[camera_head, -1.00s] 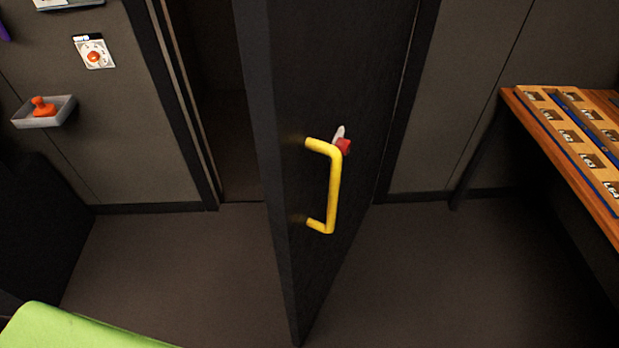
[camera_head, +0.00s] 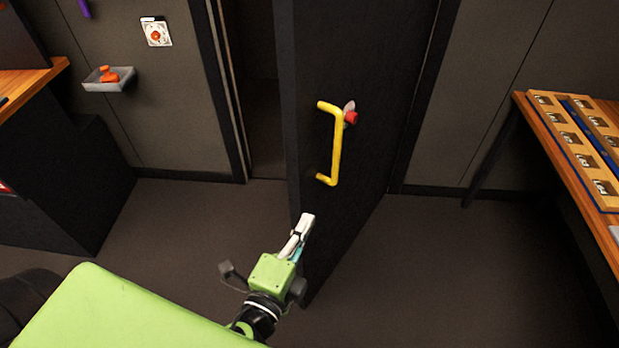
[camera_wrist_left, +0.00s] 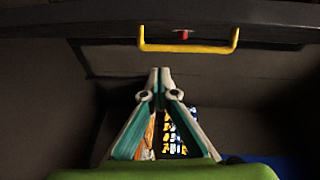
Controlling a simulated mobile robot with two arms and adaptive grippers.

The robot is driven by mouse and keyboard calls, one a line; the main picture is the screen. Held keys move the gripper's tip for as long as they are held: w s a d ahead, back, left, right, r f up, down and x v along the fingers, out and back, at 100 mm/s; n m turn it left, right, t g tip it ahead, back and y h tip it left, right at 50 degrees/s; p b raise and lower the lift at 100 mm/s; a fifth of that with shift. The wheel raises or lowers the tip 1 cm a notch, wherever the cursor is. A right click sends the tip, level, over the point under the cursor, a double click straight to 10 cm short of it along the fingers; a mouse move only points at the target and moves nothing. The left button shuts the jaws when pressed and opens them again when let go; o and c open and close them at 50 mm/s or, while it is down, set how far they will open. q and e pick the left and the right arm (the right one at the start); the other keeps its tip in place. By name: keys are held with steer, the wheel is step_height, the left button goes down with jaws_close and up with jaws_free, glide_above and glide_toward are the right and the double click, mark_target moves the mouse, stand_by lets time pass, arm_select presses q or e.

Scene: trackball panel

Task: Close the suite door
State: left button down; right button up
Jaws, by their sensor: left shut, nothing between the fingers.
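The suite door (camera_head: 355,60) is dark and stands ajar, with the dark opening to its left. A yellow bar handle (camera_head: 336,145) is on its face, with a small red knob (camera_head: 351,118) beside it. My left gripper (camera_head: 305,222) is shut and empty, low in front of the door's free edge and below the handle. In the left wrist view the closed fingertips (camera_wrist_left: 160,72) point toward the handle (camera_wrist_left: 188,47), which spans the top, apart from them. I cannot tell whether the gripper touches the door. My right gripper is not in view.
A wooden desk (camera_head: 570,150) with a labelled panel stands at the right. A dark cabinet with a wooden top (camera_head: 50,75) is at the left. A grey wall tray (camera_head: 108,84) holds an orange item. The floor right of the door is clear.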

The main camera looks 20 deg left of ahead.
mark_target(303, 167)
arm_select(q)
step_height(303, 167, up, 6)
steer(key=s+f+t, duration=0.1)
steer(key=shift+m, duration=0.3)
steer(key=w+a+p, duration=0.1)
steer(key=w+p, duration=0.1)
steer(key=w, duration=0.1)
steer(key=w+a+p, duration=0.2)
steer(key=w, duration=0.2)
steer(key=w+a+p, duration=0.1)
steer(key=w+p, duration=0.2)
steer(key=w, duration=0.1)
steer(key=shift+a+r, duration=0.15)
steer(key=shift+r, duration=0.15)
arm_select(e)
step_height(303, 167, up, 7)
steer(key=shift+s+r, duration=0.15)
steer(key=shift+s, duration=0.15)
arm_select(q)
steer(key=shift+w, duration=0.1)
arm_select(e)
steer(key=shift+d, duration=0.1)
